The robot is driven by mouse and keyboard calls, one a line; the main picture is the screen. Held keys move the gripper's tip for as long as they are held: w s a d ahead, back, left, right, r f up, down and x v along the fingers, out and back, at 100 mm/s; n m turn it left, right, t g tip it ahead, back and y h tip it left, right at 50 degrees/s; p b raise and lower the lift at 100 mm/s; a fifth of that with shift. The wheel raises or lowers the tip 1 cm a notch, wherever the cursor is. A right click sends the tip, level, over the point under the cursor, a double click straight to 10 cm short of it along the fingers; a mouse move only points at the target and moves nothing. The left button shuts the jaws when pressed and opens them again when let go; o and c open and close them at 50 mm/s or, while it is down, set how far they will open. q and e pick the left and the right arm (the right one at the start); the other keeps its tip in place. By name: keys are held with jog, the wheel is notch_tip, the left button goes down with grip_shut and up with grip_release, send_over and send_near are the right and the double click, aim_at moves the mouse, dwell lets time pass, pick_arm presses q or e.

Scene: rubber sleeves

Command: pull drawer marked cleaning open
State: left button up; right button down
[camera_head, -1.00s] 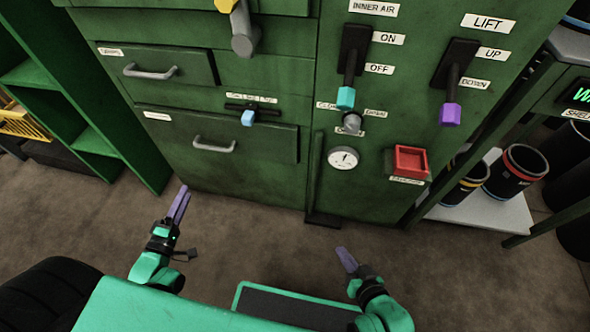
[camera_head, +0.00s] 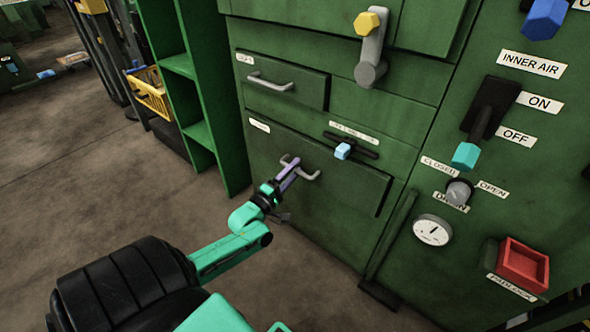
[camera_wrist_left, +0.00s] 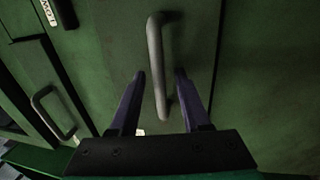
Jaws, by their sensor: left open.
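The green cabinet has a lower drawer (camera_head: 335,190) with a grey bar handle (camera_head: 313,176) and an upper drawer (camera_head: 310,85) with a similar handle (camera_head: 270,84). Both drawers look closed. Each has a small white label, too blurred to read, so I cannot tell which is marked cleaning. My left gripper (camera_head: 291,163) is open at the lower drawer's handle. In the left wrist view the handle (camera_wrist_left: 156,65) runs between the two purple fingertips (camera_wrist_left: 160,76), with a gap on each side. My right gripper is out of view.
A blue-knobbed slide (camera_head: 342,151) sits on the cabinet above the lower drawer. A yellow-knobbed lever (camera_head: 369,50) is higher up. A green shelf unit (camera_head: 200,90) stands at the left with a yellow basket (camera_head: 152,93) beyond it.

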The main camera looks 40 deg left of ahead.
pick_arm(q)
jog(key=shift+w, duration=0.25)
grip_shut()
dwell(1.3)
